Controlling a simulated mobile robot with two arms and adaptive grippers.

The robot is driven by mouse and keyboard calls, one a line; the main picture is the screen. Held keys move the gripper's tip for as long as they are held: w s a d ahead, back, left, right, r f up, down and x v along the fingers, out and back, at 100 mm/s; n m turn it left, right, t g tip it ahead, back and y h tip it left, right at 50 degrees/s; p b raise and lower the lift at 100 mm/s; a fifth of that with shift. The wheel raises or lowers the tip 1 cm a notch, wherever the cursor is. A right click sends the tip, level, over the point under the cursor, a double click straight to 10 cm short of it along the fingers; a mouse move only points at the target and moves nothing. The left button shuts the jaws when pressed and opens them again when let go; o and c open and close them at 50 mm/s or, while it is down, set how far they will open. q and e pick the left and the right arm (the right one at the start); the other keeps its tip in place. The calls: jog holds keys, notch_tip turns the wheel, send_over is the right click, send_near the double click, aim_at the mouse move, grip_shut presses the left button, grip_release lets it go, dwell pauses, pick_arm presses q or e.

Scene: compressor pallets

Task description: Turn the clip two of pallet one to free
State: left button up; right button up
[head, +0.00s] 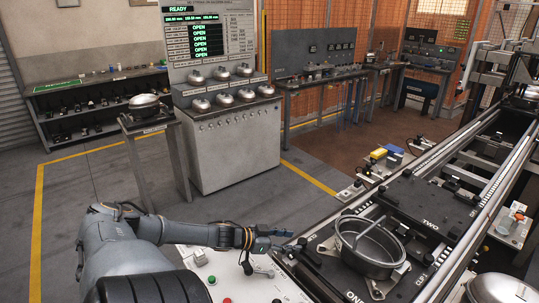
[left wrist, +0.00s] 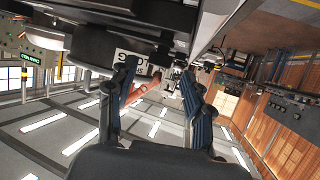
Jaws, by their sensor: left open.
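Pallet one (head: 325,262) is a dark plate marked ONE on the conveyor, carrying an open metal pot-shaped shell (head: 372,247). My left gripper (head: 288,241) reaches in from the left to the pallet's left edge. In the left wrist view its two fingers (left wrist: 149,82) are spread apart. An orange-red lever-like part (left wrist: 141,94) shows between them, apparently not gripped. A pale plate with upside-down lettering (left wrist: 130,67) is just beyond. I cannot tell which clip is number two or how it is turned; the gripper partly covers that side. My right gripper is not in view.
Pallet two (head: 430,205) lies farther along the conveyor. A conveyor rail (head: 470,170) runs beside the pallets. A white control panel with buttons (head: 225,275) is below my left arm. A grey test cabinet (head: 235,145) stands behind, with open floor before it.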

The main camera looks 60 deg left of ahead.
pick_arm(q)
jog(key=v, duration=0.7)
jog(key=shift+s, duration=0.15)
jog(key=shift+a, duration=0.1)
dwell(0.7)
